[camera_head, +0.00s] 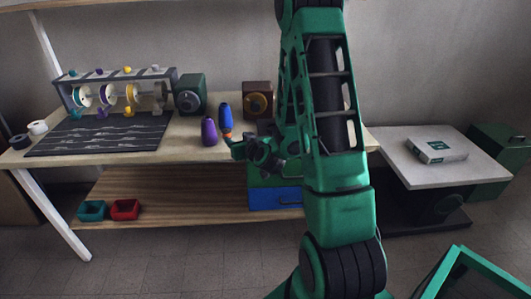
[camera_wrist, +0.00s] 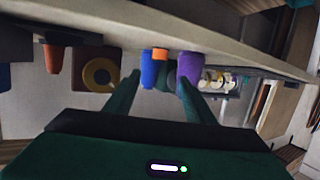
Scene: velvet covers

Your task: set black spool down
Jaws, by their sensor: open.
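A small black spool (camera_head: 19,141) lies at the far left end of the wooden workbench (camera_head: 130,147), beside a white spool (camera_head: 38,127). I cannot make out the black spool in the wrist view. My gripper (camera_head: 236,147) is near the bench's front edge, far to the right of the black spool. In the wrist view my gripper (camera_wrist: 160,88) is open, its two green fingers apart with nothing held between them.
A rack with several spools (camera_head: 117,90) stands behind a dark mat (camera_head: 100,136). A green box (camera_head: 190,94) and brown box (camera_head: 257,98) stand at the back. Teal (camera_head: 91,210) and red (camera_head: 125,209) bins sit on the lower shelf. A white table (camera_head: 430,169) is right.

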